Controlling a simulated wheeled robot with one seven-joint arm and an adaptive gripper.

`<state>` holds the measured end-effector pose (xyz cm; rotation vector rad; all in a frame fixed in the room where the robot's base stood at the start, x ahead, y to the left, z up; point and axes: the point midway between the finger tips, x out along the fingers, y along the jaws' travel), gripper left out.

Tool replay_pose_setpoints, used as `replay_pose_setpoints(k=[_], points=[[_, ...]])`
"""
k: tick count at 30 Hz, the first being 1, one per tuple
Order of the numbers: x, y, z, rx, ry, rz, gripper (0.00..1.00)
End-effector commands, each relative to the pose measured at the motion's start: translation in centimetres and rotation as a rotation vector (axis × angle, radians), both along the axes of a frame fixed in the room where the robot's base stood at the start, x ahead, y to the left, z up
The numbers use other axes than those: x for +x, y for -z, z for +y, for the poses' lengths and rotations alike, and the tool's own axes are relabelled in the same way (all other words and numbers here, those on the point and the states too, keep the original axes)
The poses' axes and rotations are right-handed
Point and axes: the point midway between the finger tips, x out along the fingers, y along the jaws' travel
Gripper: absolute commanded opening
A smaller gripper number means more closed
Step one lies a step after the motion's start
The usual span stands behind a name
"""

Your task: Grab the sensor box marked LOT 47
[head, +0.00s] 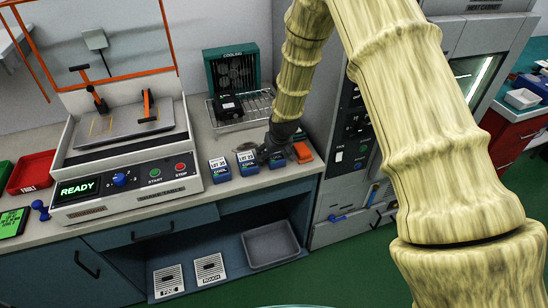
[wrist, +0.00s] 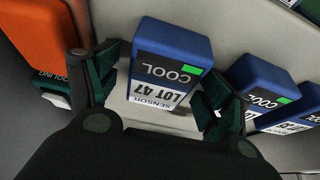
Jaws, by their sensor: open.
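In the head view my gripper (head: 268,150) is over the right end of a row of blue boxes. The rightmost box (head: 278,162) there is partly hidden by the gripper.
Two similar blue boxes (head: 220,170) (head: 247,164) stand to the left on the counter (head: 225,200), close together. An orange object (head: 302,152) lies to the right. A wire rack (head: 240,112) with a teal cooling unit (head: 232,70) is behind. A shake table machine (head: 130,175) stands left.

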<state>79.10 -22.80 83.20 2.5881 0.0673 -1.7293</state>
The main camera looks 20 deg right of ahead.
Motion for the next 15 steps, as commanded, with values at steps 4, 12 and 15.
replay_pose_setpoints(k=[4,12,15], points=[[0.01,0.17,0.01,0.0,0.0,0.0,0.8],[0.0,0.22,0.0,0.0,0.0,0.0,0.8],[0.0,0.22,0.01,0.0,0.0,0.0,0.69]])
